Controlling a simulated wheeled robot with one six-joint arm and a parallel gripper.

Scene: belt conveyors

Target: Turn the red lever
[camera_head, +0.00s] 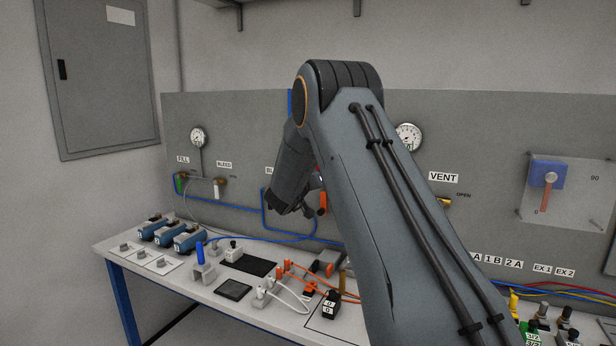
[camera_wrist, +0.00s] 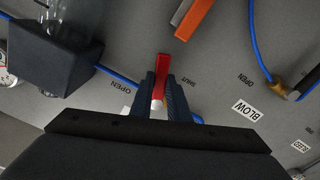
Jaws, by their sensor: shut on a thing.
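The red lever (camera_wrist: 163,63) shows in the wrist view, reaching up from between the fingers of my gripper (camera_wrist: 160,92). In the head view my arm covers the lever's place, and my gripper is mostly hidden behind the wrist.
An orange bar (camera_wrist: 192,20) lies above the lever in the wrist view. A blue hose (camera_wrist: 258,45) runs to a brass fitting (camera_wrist: 279,89). A dark block (camera_wrist: 62,55) stands at left. The crowded workbench (camera_head: 215,285) lies below the panel in the head view.

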